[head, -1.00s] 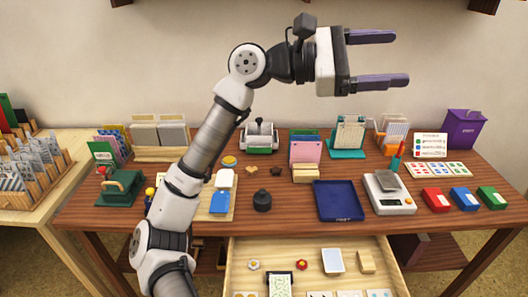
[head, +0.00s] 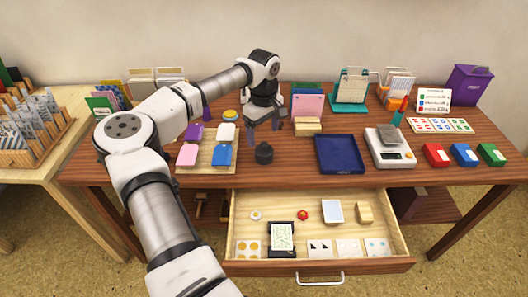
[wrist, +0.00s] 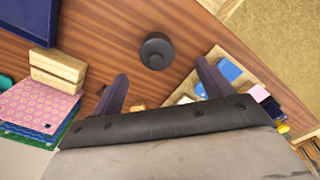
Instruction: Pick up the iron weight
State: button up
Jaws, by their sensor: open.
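The iron weight (head: 264,153) is a small dark round piece with a knob on top, standing on the brown table between the wooden board of coloured pads and the blue tray. In the wrist view the weight (wrist: 157,51) lies just beyond the fingertips, roughly midway between them. My gripper (head: 264,131) points down above the table, just behind the weight in the head view. Its two purple fingers (wrist: 162,72) are spread apart with nothing held between them. The weight is fully visible in both views.
The wooden board (head: 231,157) with coloured pads is close on the left. The blue tray (head: 340,171) and a scale (head: 390,155) are to the right. Pink cards (head: 308,106) and wooden blocks (head: 307,126) stand right of my gripper. An open drawer (head: 410,262) juts out in front.

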aim_at(264, 144)
jog(key=shift+w+d+f+p, duration=0.15)
jog(key=shift+f+p, duration=0.45)
jog(key=shift+f, duration=1.35)
jog(key=shift+w+a+f+p, duration=0.15)
jog(key=shift+f+p, duration=0.45)
jog(key=shift+f, duration=1.3)
jog(key=shift+d+r, duration=0.1)
grip_shut()
